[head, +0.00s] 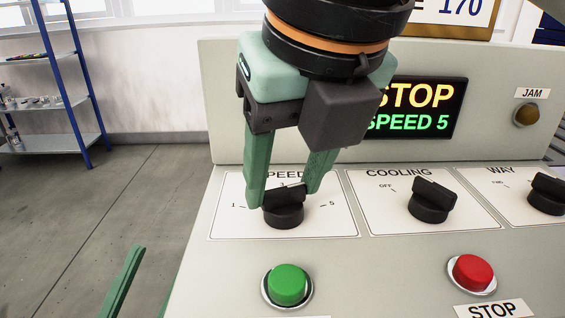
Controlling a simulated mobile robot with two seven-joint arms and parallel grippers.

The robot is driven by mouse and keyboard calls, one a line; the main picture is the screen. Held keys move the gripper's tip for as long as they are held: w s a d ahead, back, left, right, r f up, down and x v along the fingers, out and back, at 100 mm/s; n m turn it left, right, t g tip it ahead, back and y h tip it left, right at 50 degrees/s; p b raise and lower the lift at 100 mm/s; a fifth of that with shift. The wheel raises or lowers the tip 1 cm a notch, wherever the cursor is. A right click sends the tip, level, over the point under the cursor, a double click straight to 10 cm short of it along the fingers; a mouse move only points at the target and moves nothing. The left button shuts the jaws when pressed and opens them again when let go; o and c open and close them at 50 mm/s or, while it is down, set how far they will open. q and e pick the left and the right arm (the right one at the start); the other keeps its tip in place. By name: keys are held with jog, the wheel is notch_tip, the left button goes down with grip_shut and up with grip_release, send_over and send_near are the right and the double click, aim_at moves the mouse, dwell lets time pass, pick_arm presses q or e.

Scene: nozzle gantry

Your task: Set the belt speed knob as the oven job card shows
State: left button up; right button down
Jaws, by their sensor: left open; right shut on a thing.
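The black speed knob (284,216) sits on a white plate lettered SPEED, with marks 1, 3 and 5. My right gripper (286,194) comes down from above with its green fingers on either side of the knob's grip, shut on it. The fingers hide part of the lettering, and I cannot tell exactly where the knob points. The display (418,108) reads STOP and SPEED 5, partly behind the gripper. A card (458,14) showing 170 is cut off at the top edge. A green finger of my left gripper (128,275) shows at lower left, apart from the panel.
The cooling knob (430,203) and the way knob (547,195) stand to the right. A green button (287,284) and a red button (473,272) are in front. A jam lamp (526,115) is at the right. A blue-framed shelf (45,95) stands beyond open floor.

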aim_at(282, 186)
pick_arm(q)
jog(key=shift+f, duration=0.1)
dwell(0.4)
pick_arm(e)
jog(key=shift+c, duration=1.4)
grip_release()
jog(key=p+v, duration=0.1)
jog(key=v, duration=0.2)
jog(key=shift+w, duration=0.1)
jog(key=shift+p+v, duration=0.3)
jog(key=shift+v, duration=0.7)
pick_arm(q)
jog(key=w+f+n+g+y+p, duration=0.1)
jog(key=w+f+n+y, duration=0.2)
jog(key=f+y, duration=0.1)
jog(key=w+a+f+n+g+y+p, duration=0.1)
jog(key=w+f+n+y, duration=0.2)
jog(key=f, duration=0.4)
jog(key=shift+w+a+f+n+g+y, duration=0.25)
jog(key=shift+w+n+g+y, duration=0.2)
jog(key=shift+y, duration=0.35)
pick_arm(e)
jog(key=a+v, duration=0.1)
jog(key=v, duration=0.6)
jog(key=shift+s+d+r, duration=0.2)
jog(key=shift+d+r, duration=0.05)
jog(key=shift+d, duration=0.25)
